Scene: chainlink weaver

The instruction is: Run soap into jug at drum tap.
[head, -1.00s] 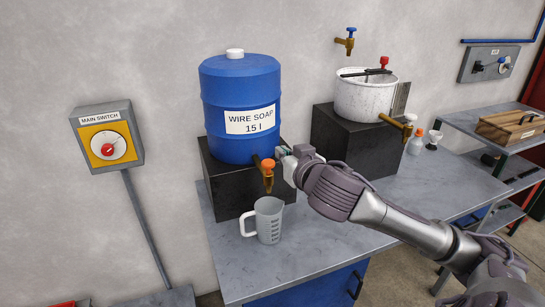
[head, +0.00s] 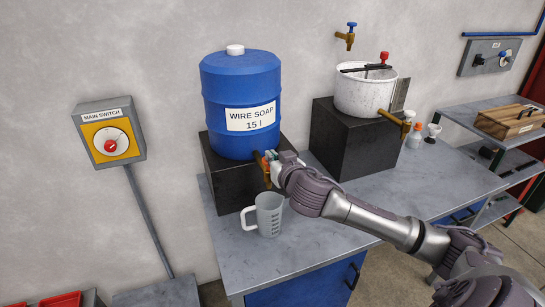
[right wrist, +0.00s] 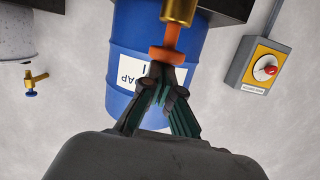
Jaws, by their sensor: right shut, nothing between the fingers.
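The blue drum (head: 241,92), labelled "WIRE SOAP 15 l", stands on a black block. Its brass tap (head: 267,179) has an orange handle, largely covered by my gripper in the head view; the right wrist view shows the handle (right wrist: 167,57). The translucent grey jug (head: 269,217) stands upright on the bench below the tap, its handle to the left. No soap stream is distinguishable. My right gripper (head: 270,158) is shut and empty, its fingertips (right wrist: 161,75) right at the orange handle; I cannot tell whether they touch. My left gripper is not in view.
A white pot (head: 364,91) with a brass tap stands on a second black block (head: 350,140) to the right. Small bottles (head: 415,136) stand beside it. A main switch box (head: 109,137) hangs on the left wall. The front of the bench (head: 330,222) is clear.

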